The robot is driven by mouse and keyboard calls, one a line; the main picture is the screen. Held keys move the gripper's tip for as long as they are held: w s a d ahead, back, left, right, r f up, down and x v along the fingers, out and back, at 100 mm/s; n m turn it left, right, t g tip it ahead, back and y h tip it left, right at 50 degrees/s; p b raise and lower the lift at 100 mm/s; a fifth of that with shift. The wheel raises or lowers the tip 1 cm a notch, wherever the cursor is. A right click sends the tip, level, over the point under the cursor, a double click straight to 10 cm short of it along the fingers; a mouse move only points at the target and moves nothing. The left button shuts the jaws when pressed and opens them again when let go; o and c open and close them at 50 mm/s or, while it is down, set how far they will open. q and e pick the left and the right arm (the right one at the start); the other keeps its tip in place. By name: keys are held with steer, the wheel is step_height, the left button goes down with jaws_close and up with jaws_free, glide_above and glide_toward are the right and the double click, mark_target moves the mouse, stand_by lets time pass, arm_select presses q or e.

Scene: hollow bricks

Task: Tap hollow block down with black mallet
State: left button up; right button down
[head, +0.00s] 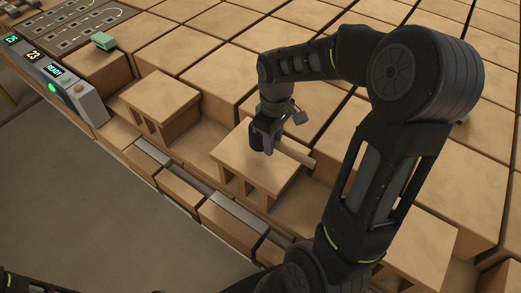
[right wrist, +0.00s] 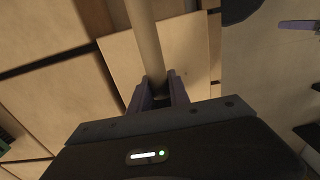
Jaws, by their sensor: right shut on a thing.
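A hollow tan block (head: 240,160) with openings in its front side stands right under my right gripper in the head view. A similar hollow block (head: 160,97) stands further left. My right gripper (head: 268,146) is shut on the pale round handle of the mallet (head: 298,155), above the top of the nearer block. The handle also shows in the right wrist view (right wrist: 146,40), running up from between the fingers (right wrist: 160,95). I cannot make out the mallet's black head clearly. Whether the mallet touches the block cannot be told. My left gripper is not in view.
A grey console (head: 80,92) with number displays, a "READY" screen and a green light stands at the left. A small green piece (head: 103,41) lies on a block behind it. Large tan blocks fill the back and right. Narrow grey strips (head: 235,215) line the front edge.

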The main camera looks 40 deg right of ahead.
steer(key=shift+r+p, duration=2.35)
steer(key=shift+r, duration=0.75)
